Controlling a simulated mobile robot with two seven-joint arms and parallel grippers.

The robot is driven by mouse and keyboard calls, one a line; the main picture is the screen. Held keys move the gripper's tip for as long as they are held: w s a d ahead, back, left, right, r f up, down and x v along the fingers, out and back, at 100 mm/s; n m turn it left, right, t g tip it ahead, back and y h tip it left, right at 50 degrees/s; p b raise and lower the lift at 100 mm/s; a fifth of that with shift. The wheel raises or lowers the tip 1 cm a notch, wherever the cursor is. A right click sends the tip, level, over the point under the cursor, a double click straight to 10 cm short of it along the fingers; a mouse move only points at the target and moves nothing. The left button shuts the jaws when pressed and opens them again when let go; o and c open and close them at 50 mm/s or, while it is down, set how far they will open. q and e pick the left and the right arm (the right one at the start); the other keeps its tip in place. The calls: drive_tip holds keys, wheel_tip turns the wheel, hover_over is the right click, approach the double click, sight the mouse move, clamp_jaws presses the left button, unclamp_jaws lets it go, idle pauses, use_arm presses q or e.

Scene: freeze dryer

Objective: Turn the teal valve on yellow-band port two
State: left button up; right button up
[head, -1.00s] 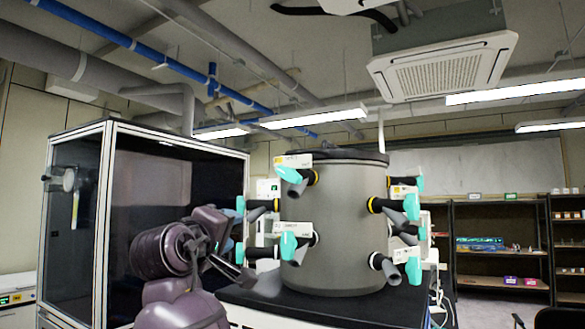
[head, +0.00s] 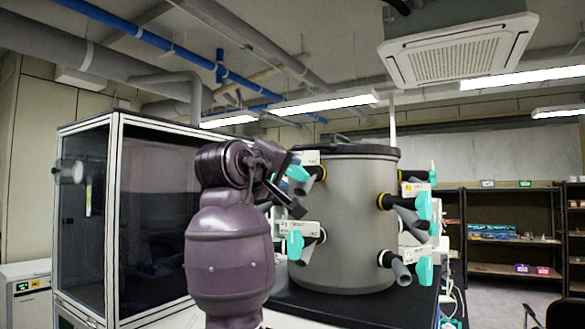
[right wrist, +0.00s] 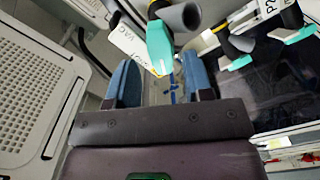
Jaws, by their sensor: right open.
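A grey drum (head: 350,225) carries black ports with teal valves. An upper-left valve (head: 298,173) sits beside a yellow-banded port (head: 321,173); a lower valve (head: 295,244) sits below it. Another yellow-banded port (head: 382,201) is at the drum's right, beside a teal valve (head: 424,205). My right gripper (head: 292,182) is raised by the upper-left valve, open. In the right wrist view, a teal valve (right wrist: 160,47) lies just beyond and between the blue fingertips of my right gripper (right wrist: 160,80), apparently untouched. Port numbers are too small to read surely. My left gripper is out of view.
A glass-fronted cabinet (head: 85,220) stands at left. The drum sits on a black bench top (head: 330,305). Shelves (head: 515,250) are at the back right. In the right wrist view, more teal valves (right wrist: 292,35) and white tags crowd the upper right.

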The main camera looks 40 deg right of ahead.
sight(294, 172)
drive_tip(key=shift+p+x, duration=0.35)
drive_tip(key=shift+x, duration=1.25)
drive_tip(key=shift+c, duration=0.5)
clamp_jaws()
